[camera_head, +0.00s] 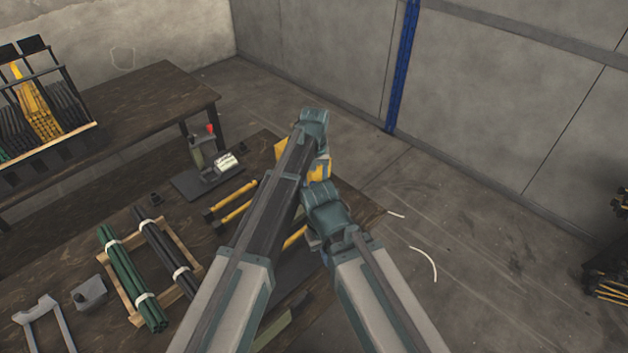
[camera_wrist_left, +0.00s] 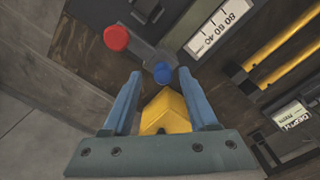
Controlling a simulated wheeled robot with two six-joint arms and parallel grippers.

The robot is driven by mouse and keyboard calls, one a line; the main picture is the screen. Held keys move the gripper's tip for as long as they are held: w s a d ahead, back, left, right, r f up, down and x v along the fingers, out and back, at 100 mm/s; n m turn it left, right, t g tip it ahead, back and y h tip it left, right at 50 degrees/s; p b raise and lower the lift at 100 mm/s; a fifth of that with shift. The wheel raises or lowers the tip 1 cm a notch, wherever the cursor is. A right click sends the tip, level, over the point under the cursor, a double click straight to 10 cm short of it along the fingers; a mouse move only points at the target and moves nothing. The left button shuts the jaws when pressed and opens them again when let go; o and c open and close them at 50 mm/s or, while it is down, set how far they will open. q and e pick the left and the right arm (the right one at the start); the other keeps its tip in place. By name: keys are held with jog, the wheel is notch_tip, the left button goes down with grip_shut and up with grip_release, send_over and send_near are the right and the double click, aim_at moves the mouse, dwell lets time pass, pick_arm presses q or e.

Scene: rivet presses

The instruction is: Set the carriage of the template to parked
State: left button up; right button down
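In the left wrist view my left gripper (camera_wrist_left: 160,90) has its two blue fingers apart. A yellow block (camera_wrist_left: 165,110) shows between them; I see no clear grip on it. A blue knob (camera_wrist_left: 162,73) lies just beyond the fingertips, and a red knob (camera_wrist_left: 116,38) is to its upper left. A dark part with a white scale strip (camera_wrist_left: 220,28) is at upper right. I cannot tell for sure which part is the template's carriage. In the head view a yellow part (camera_head: 320,170) shows behind my crossed arms. My right gripper's fingers are hidden there.
A small press (camera_head: 206,155) with a red knob stands on the near bench. Yellow rods (camera_head: 231,200) and a wooden rack (camera_head: 165,240) with green and dark bundles lie nearby. Another bench (camera_head: 120,110) is at the back left. Open floor (camera_head: 450,220) is at right.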

pick_arm(q)
jog(key=shift+r, duration=0.15)
notch_tip(320, 180, up, 14)
jog(key=p, duration=1.3)
jog(key=shift+f+p, duration=0.25)
jog(key=shift+p, duration=0.15)
